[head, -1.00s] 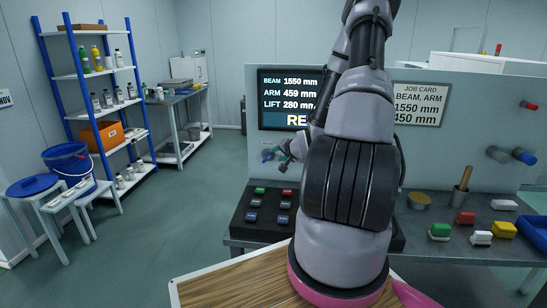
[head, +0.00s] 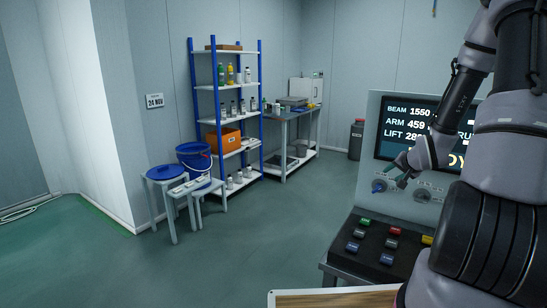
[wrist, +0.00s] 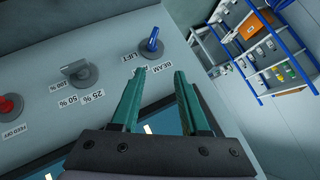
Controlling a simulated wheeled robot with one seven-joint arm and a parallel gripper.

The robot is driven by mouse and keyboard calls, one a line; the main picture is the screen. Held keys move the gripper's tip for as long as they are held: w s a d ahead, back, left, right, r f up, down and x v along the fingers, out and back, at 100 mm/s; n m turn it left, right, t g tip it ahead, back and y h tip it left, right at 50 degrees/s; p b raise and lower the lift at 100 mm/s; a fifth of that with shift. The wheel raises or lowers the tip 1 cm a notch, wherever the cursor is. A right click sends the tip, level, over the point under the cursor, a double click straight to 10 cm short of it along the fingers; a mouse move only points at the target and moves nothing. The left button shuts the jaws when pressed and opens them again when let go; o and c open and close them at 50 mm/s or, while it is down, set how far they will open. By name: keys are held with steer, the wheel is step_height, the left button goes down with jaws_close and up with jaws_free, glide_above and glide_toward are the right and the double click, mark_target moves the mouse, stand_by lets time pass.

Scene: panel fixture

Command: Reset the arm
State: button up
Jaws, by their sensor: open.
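My gripper (head: 393,177) is in front of the upright panel, close to the blue-handled selector switch (head: 378,186). In the wrist view its two green fingers (wrist: 155,76) are apart with nothing between them. The blue switch (wrist: 151,42) lies just beyond the fingertips, between the labels LIFT and BEAM; I see no contact. The display (head: 412,128) reads BEAM 1550, ARM 459 and LIFT 28 with the rest covered; yellow letters DY show below. My arm hides the display's right part and the panel beyond.
A grey speed knob (wrist: 78,72) and a red FEED OFF knob (wrist: 8,107) are beside the switch. A black button box (head: 375,245) stands below the panel. A blue shelf rack (head: 226,110), a side table (head: 292,113) and stools (head: 166,173) stand left. The green floor between is clear.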

steer(key=s+a+r+n+g+h, duration=0.1)
steer(key=s+a+r, duration=0.3)
steer(key=r, duration=0.5)
steer(key=s+a+r+n+g, duration=0.1)
steer(key=s+a+r, duration=0.35)
steer(key=r, duration=0.45)
steer(key=s+a+r+y, duration=0.1)
steer(key=s+a+r, duration=0.2)
steer(key=s, duration=0.3)
steer(key=s+a+r+n+y, duration=0.1)
steer(key=s+a+r, duration=0.2)
steer(key=s, duration=0.3)
steer(key=s+a+r+n+g+y, duration=0.1)
steer(key=s+a+r, duration=0.2)
steer(key=s, duration=0.3)
steer(key=shift+s+a+r+y, duration=0.2)
steer(key=shift+a+r+y, duration=0.15)
steer(key=shift+r, duration=0.35)
